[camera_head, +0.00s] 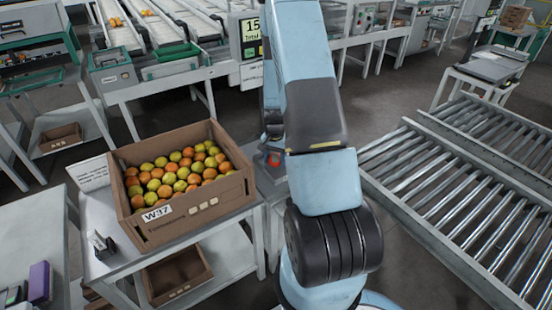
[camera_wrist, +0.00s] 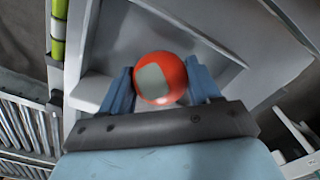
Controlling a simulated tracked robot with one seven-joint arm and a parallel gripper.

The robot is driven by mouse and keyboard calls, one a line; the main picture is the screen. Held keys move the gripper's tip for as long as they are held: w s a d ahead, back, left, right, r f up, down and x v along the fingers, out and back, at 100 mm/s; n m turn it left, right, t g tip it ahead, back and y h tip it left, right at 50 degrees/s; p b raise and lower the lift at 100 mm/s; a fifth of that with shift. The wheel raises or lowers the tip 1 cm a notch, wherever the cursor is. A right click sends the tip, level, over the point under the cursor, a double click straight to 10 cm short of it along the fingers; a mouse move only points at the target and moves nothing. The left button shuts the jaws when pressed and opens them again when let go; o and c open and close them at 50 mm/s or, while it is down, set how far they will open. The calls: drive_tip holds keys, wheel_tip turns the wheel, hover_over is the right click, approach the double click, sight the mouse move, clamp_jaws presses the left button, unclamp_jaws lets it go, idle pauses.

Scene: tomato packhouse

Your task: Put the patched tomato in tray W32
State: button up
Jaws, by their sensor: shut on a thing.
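In the wrist view the patched tomato (camera_wrist: 160,78), red-orange with a squarish grey-green patch facing the camera, sits between the two blue fingers of my gripper (camera_wrist: 161,85). The fingers are shut on its left and right sides. A blurred pale grey surface with raised edges lies behind it. A cardboard tray (camera_head: 160,237) on the left is labelled W37 and holds many red-orange and yellow-green tomatoes. No label reading W32 can be made out in either view.
The W37 tray stands on a grey table (camera_head: 106,268) with a white card (camera_head: 90,172) beside it. A roller conveyor (camera_head: 455,190) lies to the right. A display screen (camera_head: 250,37) and sorting lanes stand at the back. An empty-looking cardboard box (camera_head: 176,276) is on the shelf below.

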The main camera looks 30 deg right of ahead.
drive_tip(key=shift+f, duration=0.45)
drive_tip(key=o, duration=0.8)
drive_tip(key=shift+c, duration=1.4)
drive_tip(key=shift+r, duration=0.1)
drive_tip(key=shift+r, duration=3.45)
